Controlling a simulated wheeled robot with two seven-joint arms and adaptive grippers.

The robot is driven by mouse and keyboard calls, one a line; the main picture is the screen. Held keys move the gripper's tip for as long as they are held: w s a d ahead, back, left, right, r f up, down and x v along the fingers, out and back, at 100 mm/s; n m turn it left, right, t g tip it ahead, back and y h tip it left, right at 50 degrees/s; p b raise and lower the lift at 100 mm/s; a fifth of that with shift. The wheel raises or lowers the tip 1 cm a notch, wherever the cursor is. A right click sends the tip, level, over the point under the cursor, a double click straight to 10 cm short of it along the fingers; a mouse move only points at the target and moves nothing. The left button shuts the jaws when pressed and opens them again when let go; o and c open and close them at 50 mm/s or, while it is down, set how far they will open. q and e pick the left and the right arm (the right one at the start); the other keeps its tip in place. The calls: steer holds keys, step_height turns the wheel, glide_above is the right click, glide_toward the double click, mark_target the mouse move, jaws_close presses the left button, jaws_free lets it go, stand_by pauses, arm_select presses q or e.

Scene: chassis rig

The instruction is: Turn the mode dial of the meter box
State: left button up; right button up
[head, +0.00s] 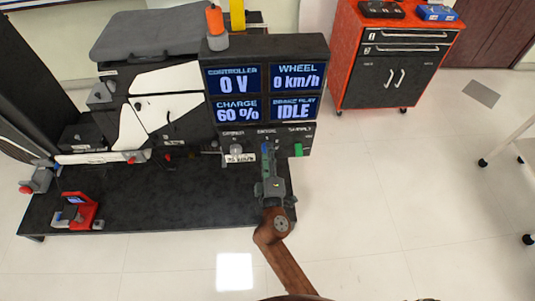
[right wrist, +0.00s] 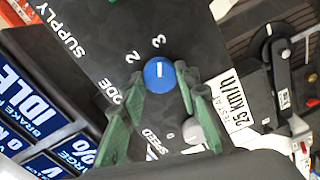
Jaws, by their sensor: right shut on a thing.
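The meter box (head: 213,92) stands at the back of the bench with four lit screens reading 0 V, 0 km/h, 60 % and IDLE. Below them is a row of controls. The blue mode dial (right wrist: 160,75) has a white line, which appears to line up with the printed 3; a 2 is printed beside it. My right gripper (right wrist: 163,80) has its green fingers on both sides of the dial and is shut on it. In the head view the right gripper (head: 267,158) hides most of the dial. My left gripper is not in view.
A grey speed knob (right wrist: 193,131) sits beside the dial, close to one finger. A green part (head: 298,150) is on the other side, under the supply label. A red stand (head: 79,212) is on the bench's left. An orange tool cabinet (head: 390,60) stands behind.

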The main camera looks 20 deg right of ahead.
steer(key=o, duration=1.2)
steer(key=shift+c, duration=0.2)
